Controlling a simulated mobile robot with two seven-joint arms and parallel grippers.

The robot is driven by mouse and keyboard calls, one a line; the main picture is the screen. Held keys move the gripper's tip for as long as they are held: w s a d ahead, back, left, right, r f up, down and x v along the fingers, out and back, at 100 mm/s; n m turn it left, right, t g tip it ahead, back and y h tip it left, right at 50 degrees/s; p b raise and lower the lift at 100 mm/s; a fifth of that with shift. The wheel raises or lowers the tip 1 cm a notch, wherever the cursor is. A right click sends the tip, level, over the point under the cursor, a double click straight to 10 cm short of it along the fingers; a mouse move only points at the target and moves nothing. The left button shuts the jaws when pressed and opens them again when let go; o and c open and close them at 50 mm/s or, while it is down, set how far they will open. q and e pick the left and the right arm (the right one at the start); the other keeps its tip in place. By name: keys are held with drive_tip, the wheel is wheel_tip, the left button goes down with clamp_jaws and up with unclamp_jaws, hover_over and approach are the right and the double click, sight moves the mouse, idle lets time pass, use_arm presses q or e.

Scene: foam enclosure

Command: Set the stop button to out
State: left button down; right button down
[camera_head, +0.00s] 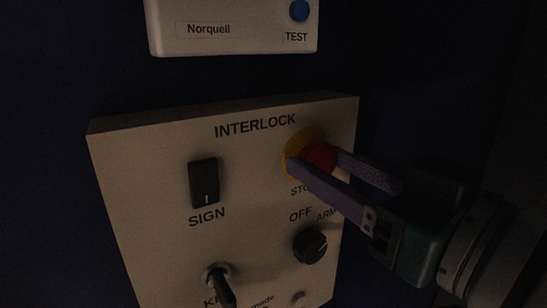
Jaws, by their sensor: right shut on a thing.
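The stop button is a red mushroom knob (319,157) on a yellow round base (292,153), at the upper right of the INTERLOCK panel (145,180). My right gripper (318,161) reaches in from the right with its two purple fingers on either side of the red knob, shut on it. The near finger covers part of the knob and part of the label below it. I cannot tell whether the knob is in or out. My left gripper is not in view.
The panel also carries a black SIGN rocker switch (203,183), an OFF/ARM rotary knob (310,245) just below my right gripper, and a key switch (218,281). A white box labelled Norqueil (235,42) with a blue TEST button (299,11) is above. The scene is dim.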

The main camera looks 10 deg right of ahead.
drive_tip(key=shift+s+d, duration=0.2)
drive_tip(key=shift+s, duration=0.3)
drive_tip(key=shift+c, duration=1.5)
unclamp_jaws()
drive_tip(key=shift+s, duration=0.1)
drive_tip(key=b+v, duration=0.1)
drive_tip(key=v, duration=0.9)
